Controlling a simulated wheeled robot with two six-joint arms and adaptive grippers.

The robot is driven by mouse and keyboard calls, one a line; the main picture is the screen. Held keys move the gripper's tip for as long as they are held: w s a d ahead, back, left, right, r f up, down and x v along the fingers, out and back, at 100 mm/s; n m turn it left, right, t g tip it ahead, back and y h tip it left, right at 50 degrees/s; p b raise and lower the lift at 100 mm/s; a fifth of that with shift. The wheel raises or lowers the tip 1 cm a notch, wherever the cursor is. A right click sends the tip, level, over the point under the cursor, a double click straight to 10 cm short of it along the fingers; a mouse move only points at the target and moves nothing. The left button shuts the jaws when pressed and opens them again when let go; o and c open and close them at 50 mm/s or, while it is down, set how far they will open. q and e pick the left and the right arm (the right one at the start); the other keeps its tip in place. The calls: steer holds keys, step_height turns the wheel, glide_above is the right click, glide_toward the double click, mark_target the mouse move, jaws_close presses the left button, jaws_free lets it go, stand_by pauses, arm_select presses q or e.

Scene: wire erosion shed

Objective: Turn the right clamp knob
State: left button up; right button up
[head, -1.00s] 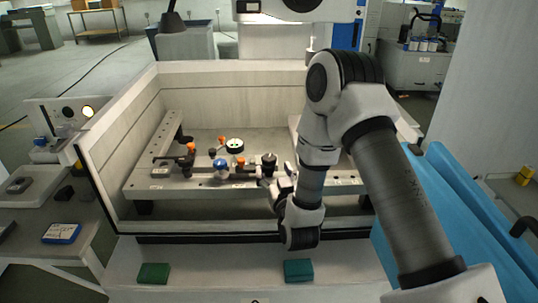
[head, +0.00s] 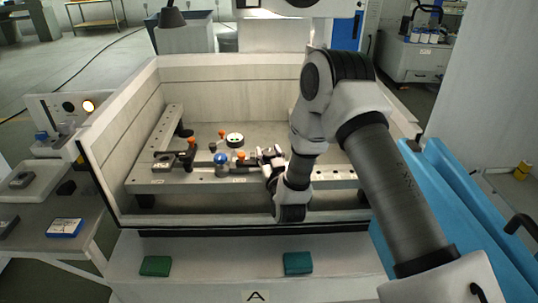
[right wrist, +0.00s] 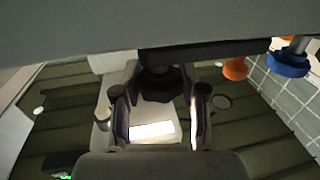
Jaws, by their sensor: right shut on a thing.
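The right clamp knob is a dark, lobed knob (right wrist: 160,84) between the two fingers of my right gripper (right wrist: 160,98) in the right wrist view. In the head view my right gripper (head: 269,157) is at the right end of the front fixture bar (head: 165,184) and covers most of the knob. The gripper is shut on the knob. My left gripper is not in view.
A blue knob (head: 221,158) and orange-topped clamp parts (head: 191,140) stand on the bar left of my gripper. A round black-and-white part (head: 235,139) is behind. Pale tank walls (head: 230,85) surround the fixture. Green (head: 155,266) and teal (head: 298,263) blocks lie in front.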

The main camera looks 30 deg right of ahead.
steer(key=shift+a+f+m+g+h+b, duration=0.1)
steer(key=shift+m+g+h+b, duration=0.2)
steer(key=shift+m+h+b, duration=0.3)
steer(key=shift+h, duration=0.4)
steer(key=o, duration=1.2)
steer(key=shift+c, duration=0.2)
steer(key=v, duration=1.2)
steer(key=shift+r, duration=0.25)
